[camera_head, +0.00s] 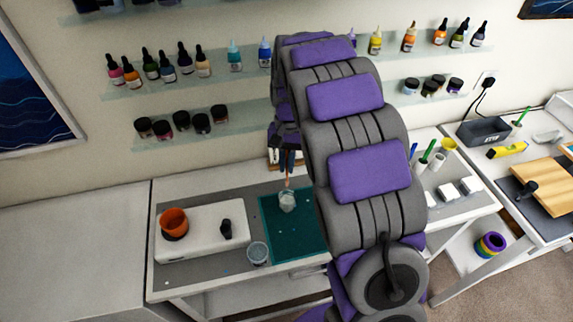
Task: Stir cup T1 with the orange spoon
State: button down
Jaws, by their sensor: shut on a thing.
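My gripper (287,160) points down over the teal mat (290,246) and is shut on a thin orange stick, the orange spoon (288,182). The spoon hangs about upright, and its lower end reaches the mouth of a clear cup (287,202) on the mat. I cannot tell how deep the spoon tip is inside it. A second clear cup (258,252) stands at the mat's left edge, nearer to me. No label can be read, so I cannot tell which cup is T1. My arm hides the area right of the mat.
A white scale (205,243) left of the mat bears an orange cup (174,222) and a small black object (226,229). Bottle shelves (180,82) line the wall. The counter at far left (75,250) is bare.

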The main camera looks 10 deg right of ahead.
jog(key=shift+r, duration=0.5)
